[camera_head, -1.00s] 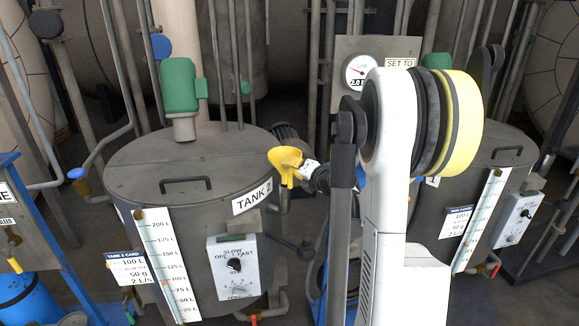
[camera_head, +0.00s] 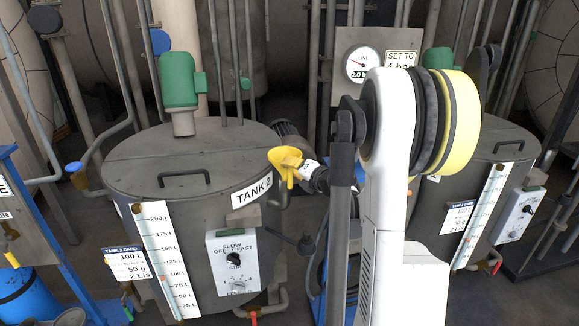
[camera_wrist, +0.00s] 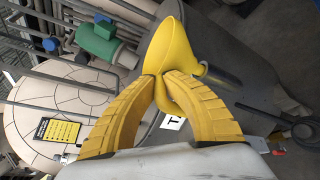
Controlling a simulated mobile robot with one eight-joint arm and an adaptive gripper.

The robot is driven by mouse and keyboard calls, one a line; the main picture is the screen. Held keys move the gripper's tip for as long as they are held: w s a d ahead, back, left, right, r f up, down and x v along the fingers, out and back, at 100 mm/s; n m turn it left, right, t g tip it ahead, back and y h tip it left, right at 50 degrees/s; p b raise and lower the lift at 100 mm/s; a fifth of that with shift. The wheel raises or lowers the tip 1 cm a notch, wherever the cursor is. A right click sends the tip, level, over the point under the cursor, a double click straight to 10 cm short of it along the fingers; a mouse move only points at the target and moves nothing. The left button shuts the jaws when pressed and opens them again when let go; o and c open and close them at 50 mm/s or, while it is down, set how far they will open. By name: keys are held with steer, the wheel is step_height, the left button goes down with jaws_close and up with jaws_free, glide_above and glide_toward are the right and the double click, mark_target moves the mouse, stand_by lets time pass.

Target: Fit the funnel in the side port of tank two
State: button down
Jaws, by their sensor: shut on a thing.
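The yellow funnel (camera_head: 286,158) is at the right side of tank two's rim in the head view. It also fills the upper middle of the wrist view (camera_wrist: 172,50). My gripper (camera_wrist: 162,82) is shut on the funnel, its two yellow fingers meeting around it. In the head view my gripper (camera_head: 300,170) comes from the right and lies beside the "TANK 2" label. Tank two (camera_head: 150,205) is a grey drum with a lid handle.
A control box (camera_head: 231,262) and a level scale (camera_head: 165,262) are on tank two's front. A green motor (camera_head: 180,80) stands on its lid. Another tank (camera_head: 490,150) stands at the right, beyond my arm.

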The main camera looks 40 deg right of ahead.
steer(key=shift+f+b, duration=0.9)
steer(key=shift+f, duration=0.3)
steer(key=c, duration=1.5)
jaws_free()
steer(key=shift+o, duration=0.2)
steer(key=v, duration=1.2)
